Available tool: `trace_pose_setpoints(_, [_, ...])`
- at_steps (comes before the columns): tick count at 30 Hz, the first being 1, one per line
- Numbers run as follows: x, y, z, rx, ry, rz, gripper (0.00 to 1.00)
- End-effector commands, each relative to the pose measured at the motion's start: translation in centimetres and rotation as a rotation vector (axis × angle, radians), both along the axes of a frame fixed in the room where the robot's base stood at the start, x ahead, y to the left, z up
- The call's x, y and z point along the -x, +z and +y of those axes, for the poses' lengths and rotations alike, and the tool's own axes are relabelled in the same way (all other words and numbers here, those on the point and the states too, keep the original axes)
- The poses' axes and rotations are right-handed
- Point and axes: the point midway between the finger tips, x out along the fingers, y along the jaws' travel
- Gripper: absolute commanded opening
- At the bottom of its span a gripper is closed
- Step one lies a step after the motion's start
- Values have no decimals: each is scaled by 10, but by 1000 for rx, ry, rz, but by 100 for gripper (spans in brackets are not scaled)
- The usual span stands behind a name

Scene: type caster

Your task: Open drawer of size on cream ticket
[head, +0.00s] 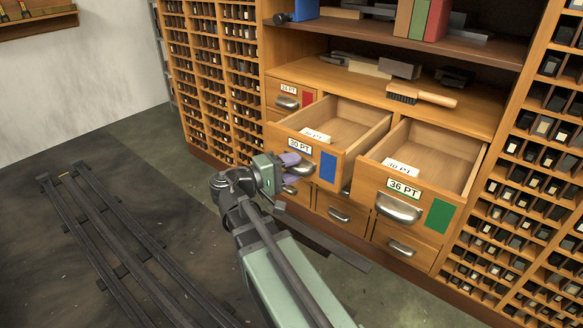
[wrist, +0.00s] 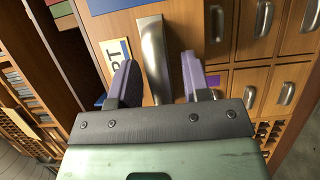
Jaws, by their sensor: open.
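The 30 PT drawer (head: 328,170), with a blue patch, stands pulled out. A pale ticket (head: 316,135) lies inside, its print too small to read surely. The 36 PT drawer (head: 440,217), with a green patch, also stands pulled out to the right; a pale ticket (head: 400,167) in it seems to read 30 PT. The 24 PT drawer (head: 308,99), with a red patch, is shut. My gripper (head: 294,168) is open at the 30 PT drawer's front. In the wrist view its purple fingers (wrist: 157,80) stand either side of the metal handle (wrist: 154,50); contact cannot be told.
Several smaller shut drawers (head: 340,209) lie below. A brush (head: 422,95) and metal blocks lie on the shelf above the drawers. Type racks (head: 212,65) flank the cabinet. A floor rail (head: 120,245) runs at left, with open floor around it.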

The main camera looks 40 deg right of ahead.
Motion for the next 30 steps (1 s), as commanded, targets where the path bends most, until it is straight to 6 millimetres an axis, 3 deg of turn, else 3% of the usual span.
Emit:
trace_pose_setpoints(5, [-2,0,11,0,2,0,44])
trace_pose_setpoints(15, [-13,0,90,0,4,0,44])
trace_pose_setpoints(18, [-15,0,103,0,2,0,44])
trace_pose_setpoints(30, [-14,0,107,0,0,0,44])
